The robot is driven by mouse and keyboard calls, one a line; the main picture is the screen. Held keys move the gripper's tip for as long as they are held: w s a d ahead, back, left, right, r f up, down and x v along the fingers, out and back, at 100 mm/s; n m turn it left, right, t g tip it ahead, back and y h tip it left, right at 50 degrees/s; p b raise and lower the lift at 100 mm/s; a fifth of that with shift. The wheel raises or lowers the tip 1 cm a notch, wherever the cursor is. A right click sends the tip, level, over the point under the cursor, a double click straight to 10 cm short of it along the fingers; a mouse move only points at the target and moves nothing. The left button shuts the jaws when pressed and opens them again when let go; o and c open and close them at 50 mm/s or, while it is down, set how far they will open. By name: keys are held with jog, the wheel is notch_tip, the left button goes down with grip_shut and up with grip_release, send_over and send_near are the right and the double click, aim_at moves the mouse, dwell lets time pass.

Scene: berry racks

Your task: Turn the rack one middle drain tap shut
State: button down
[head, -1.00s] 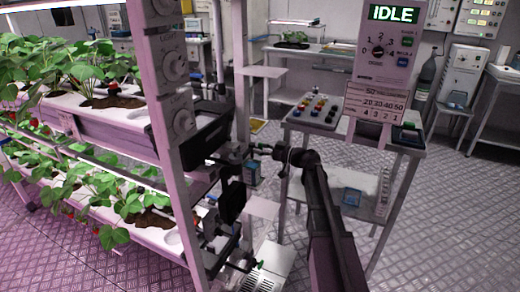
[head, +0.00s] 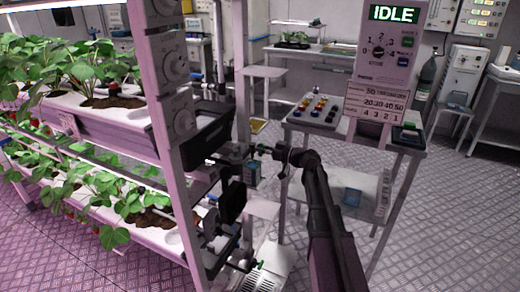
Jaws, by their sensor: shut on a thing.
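The rack one middle drain tap (head: 263,148) is at the end of the plant rack, level with the middle tier. A small bit of green shows on it. My gripper (head: 270,151) reaches it from the right and is shut on it. My fingers are small and dark here and cover part of the tap. The exact angle of its handle is too small to tell.
The rack (head: 168,100) with strawberry plants stands at left. A small table (head: 410,148) with a control panel (head: 380,45) reading IDLE stands at right. Open floor lies further right.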

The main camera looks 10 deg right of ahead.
jog(key=m, duration=0.4)
jog(key=shift+w+d+m, duration=0.15)
jog(key=shift+w+m, duration=0.05)
jog(key=shift+m, duration=0.2)
jog(key=m, duration=0.4)
jog(key=shift+f, duration=0.1)
jog(key=shift+w+d+f+m+b, duration=0.1)
jog(key=shift+m+b, duration=0.05)
jog(key=shift+m, duration=2)
jog(key=shift+w+d+f+m+b, duration=0.1)
jog(key=shift+m+b, duration=0.05)
jog(key=shift+m, duration=2)
jog(key=c, duration=0.6)
grip_release()
jog(key=shift+s+a, duration=0.1)
jog(key=shift+c, duration=0.2)
jog(key=shift+s, duration=0.1)
